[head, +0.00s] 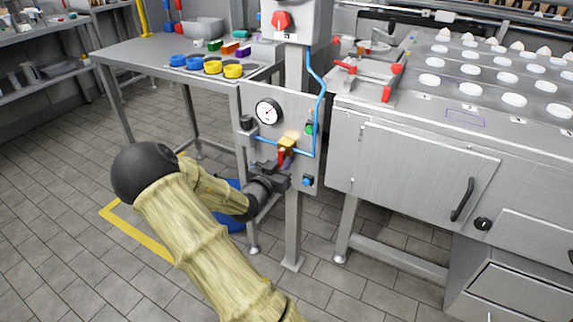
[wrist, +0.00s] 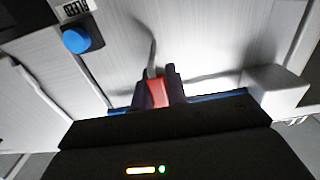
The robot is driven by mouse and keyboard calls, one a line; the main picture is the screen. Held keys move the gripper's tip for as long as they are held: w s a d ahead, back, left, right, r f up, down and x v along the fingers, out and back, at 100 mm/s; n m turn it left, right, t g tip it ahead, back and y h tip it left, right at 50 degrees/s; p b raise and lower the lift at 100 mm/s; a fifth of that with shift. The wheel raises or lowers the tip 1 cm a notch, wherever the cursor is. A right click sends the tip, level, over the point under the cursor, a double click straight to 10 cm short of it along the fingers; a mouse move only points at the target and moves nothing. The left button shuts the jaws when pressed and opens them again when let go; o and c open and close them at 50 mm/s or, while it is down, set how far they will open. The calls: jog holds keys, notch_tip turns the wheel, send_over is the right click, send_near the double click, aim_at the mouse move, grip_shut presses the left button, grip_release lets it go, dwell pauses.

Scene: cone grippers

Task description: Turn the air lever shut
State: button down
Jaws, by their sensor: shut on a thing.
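The red air lever (head: 282,157) sits below a brass valve body (head: 287,143) on a grey panel with blue air pipe. The lever appears to hang downward, its lower part partly hidden by my gripper. My gripper (head: 281,168) is at the lever, shut on it. In the wrist view the red lever (wrist: 156,93) shows between the two dark fingers of my gripper (wrist: 158,90).
A round gauge (head: 268,111) is on the panel above left of the valve. A blue knob (head: 308,181) is at its lower right; a blue button also shows in the wrist view (wrist: 76,40). A steel cabinet (head: 410,175) stands to the right, a table (head: 140,52) to the left.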

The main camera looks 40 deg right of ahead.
jog(key=shift+w+a+f, duration=0.1)
jog(key=shift+w+a, duration=0.05)
jog(key=shift+w, duration=0.05)
dwell(0.3)
jog(key=c, duration=1.4)
grip_release()
jog(key=shift+s, duration=0.1)
jog(key=p+v, duration=0.3)
jog(key=v, duration=1.4)
jog(key=shift+a+p, duration=0.15)
jog(key=shift+p, duration=0.15)
